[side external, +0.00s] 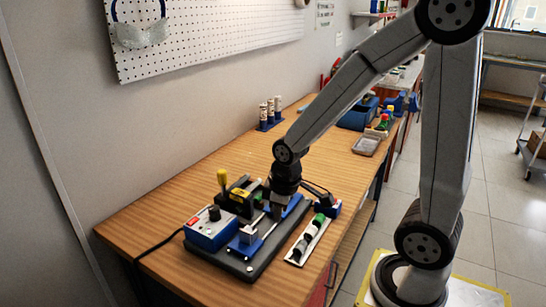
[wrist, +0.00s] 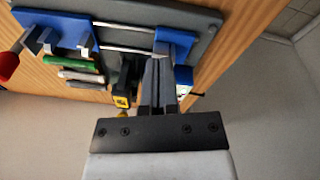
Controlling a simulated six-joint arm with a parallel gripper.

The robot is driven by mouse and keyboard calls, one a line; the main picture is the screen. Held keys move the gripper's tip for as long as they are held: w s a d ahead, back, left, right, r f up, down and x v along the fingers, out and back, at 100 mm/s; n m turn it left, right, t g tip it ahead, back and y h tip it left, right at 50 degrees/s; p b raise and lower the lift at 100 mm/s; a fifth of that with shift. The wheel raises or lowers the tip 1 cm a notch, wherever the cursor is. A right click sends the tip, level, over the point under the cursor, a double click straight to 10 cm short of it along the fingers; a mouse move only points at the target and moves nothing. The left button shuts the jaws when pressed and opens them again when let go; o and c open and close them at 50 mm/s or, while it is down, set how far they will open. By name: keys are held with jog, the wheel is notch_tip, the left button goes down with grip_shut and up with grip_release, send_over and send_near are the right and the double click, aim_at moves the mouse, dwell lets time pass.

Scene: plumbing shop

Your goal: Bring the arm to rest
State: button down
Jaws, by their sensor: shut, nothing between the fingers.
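My gripper (side external: 277,213) points down over a dark base plate (side external: 252,268) on the wooden bench. In the wrist view my gripper (wrist: 158,66) has its fingers together, with nothing held. Its tips appear near a blue block (wrist: 176,40) at one end of two metal rods; I cannot tell whether they touch. Another blue block (wrist: 58,28) sits at the rods' other end. The arm reaches out bent from its base beside the bench.
A blue control box (side external: 211,229) stands left on the plate, near a yellow-handled tool (side external: 222,181). A rack of capped cylinders (side external: 309,240) lies right of the plate. Bottles (side external: 270,112), a blue bin (side external: 357,114) and a grey tray (side external: 366,145) stand farther back. Mid-bench is clear.

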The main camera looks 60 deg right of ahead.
jog(key=shift+s+a+f+m+t, duration=0.15)
jog(key=shift+s+a+m, duration=0.15)
jog(key=shift+a+m, duration=0.4)
jog(key=shift+s+a+f+m+t, duration=0.1)
jog(key=shift+s+a+f+m, duration=0.25)
jog(key=shift+a, duration=0.5)
jog(key=shift+s+a+m+t, duration=0.1)
jog(key=shift+s+a+m, duration=0.15)
jog(key=shift+a+m, duration=0.5)
